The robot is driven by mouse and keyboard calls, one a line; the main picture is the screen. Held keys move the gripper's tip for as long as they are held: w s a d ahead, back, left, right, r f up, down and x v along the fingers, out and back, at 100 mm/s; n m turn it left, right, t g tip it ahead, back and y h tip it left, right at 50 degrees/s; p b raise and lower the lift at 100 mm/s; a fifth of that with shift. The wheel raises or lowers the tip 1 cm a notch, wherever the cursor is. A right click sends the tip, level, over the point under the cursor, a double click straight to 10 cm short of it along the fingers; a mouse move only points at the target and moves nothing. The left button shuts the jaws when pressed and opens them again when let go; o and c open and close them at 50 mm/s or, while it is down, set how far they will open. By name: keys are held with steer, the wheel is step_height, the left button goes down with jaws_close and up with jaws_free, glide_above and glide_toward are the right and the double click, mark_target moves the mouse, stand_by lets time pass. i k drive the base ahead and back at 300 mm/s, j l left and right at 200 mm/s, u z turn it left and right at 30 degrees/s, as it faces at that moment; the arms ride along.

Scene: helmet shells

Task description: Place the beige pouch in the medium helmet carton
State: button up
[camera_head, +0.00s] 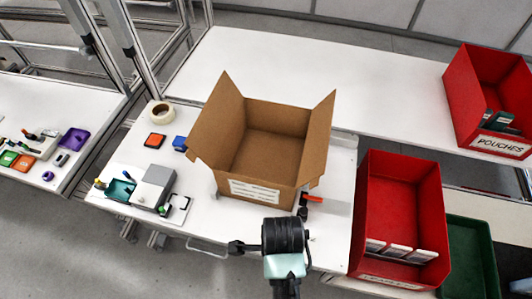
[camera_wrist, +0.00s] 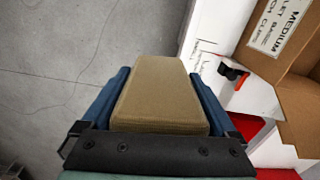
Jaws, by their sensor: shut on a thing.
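The beige pouch (camera_wrist: 160,90) shows in the wrist view as a padded tan block between the two blue fingers of my gripper (camera_wrist: 160,84). My gripper is shut on it, with one finger along each side. The medium helmet carton (camera_head: 275,128) is an open brown cardboard box on the white table in the head view, its flaps spread. Its white label, reading "MEDIUM", shows in the wrist view (camera_wrist: 283,22). The pouch is in front of the carton and apart from it, with grey floor behind it in the wrist view. The pouch is not discernible in the head view.
A red bin (camera_head: 400,190) stands right of the carton, beside a green bin (camera_head: 470,252). A red bin marked "POUCHES" (camera_head: 490,95) is at the far right. Tape (camera_head: 162,112), a grey box (camera_head: 153,185) and small items lie left of the carton. An orange-and-black tool (camera_head: 312,198) is near its front.

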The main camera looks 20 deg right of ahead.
mark_target(267, 165)
steer(key=i+l, duration=0.2)
steer(key=i, duration=0.25)
steer(key=i+l, duration=0.15)
steer(key=i, duration=0.3)
steer(key=i+l, duration=0.2)
steer(key=i, duration=0.25)
